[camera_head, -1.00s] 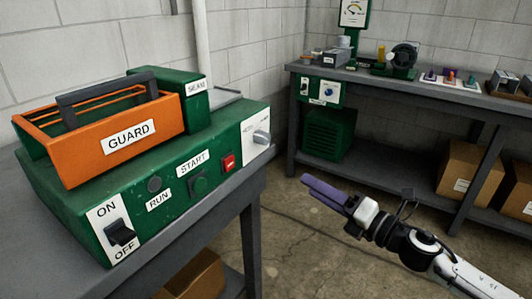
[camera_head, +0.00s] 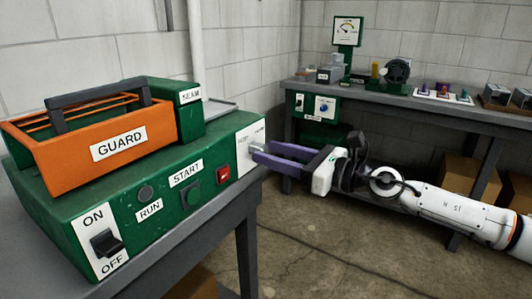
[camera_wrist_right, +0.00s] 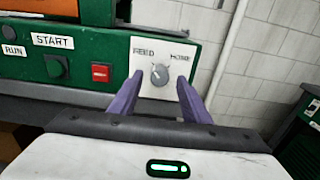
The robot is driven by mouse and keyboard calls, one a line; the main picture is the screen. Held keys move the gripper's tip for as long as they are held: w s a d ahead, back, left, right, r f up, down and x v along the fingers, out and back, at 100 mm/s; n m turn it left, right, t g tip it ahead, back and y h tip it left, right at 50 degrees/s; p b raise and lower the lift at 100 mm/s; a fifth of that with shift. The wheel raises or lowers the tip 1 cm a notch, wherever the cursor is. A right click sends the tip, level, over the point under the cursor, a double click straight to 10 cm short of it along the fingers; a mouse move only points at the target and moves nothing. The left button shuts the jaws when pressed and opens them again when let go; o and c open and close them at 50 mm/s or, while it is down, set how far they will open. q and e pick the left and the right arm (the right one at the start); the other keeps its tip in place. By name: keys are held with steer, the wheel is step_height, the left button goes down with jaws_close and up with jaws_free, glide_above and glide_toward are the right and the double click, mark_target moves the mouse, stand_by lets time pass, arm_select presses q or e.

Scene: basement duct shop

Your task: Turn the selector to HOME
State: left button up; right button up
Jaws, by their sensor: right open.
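The selector (camera_wrist_right: 159,75) is a grey round knob on a white plate at the right end of the green machine's front (camera_head: 60,207). In the right wrist view its plate reads what looks like FEED at upper left and HOME (camera_wrist_right: 180,57) at upper right. The knob's pointer looks near upright; its exact setting is hard to tell. My right gripper (camera_head: 262,154) is open, with purple fingers. In the right wrist view its fingertips (camera_wrist_right: 160,80) stand to either side of the knob, apart from it. In the head view the fingers partly hide the knob. My left gripper is not in view.
The machine stands on a grey bench and carries an orange GUARD (camera_head: 95,147), a red button (camera_head: 223,174), a START button (camera_head: 191,196) and an ON/OFF switch (camera_head: 106,243). A second bench (camera_head: 430,108) stands at the back right. Open floor lies between the benches.

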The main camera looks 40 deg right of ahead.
steer(key=shift+p+x, duration=0.35)
steer(key=shift+x, duration=0.75)
steer(key=c, duration=1)
